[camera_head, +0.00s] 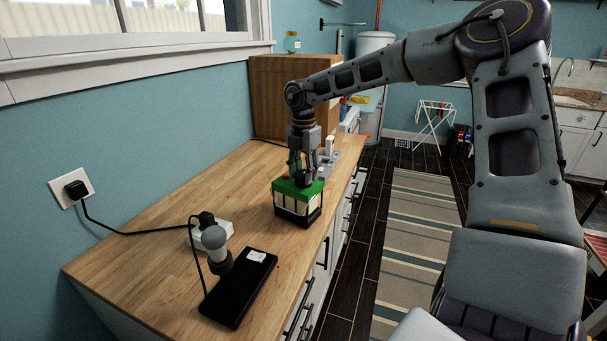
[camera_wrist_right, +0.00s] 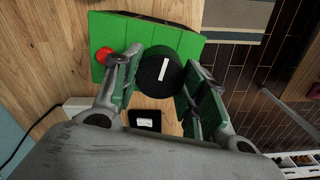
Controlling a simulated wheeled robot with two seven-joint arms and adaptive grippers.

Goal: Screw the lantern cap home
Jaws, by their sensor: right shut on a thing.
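The lantern (camera_head: 297,212) stands upright on the wooden counter, with a green top and a dark, barred body. Its green top (camera_wrist_right: 185,40) fills the upper middle of the right wrist view, with a red button (camera_wrist_right: 103,55) at its left. The lantern cap (camera_wrist_right: 157,68) is a round black knob with a white line, at the green top. My right gripper (camera_head: 303,180) comes down from above and is shut on the cap, one finger pad on each side. Fingers hide much of the cap in the head view. How the cap's underside meets the lantern is hidden. My left gripper is not in view.
A white power strip (camera_head: 222,232) and cables run to the wall outlet (camera_head: 72,188). A wooden cabinet (camera_head: 270,90) stands behind. Bare counter (camera_head: 160,250) lies left of the lantern.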

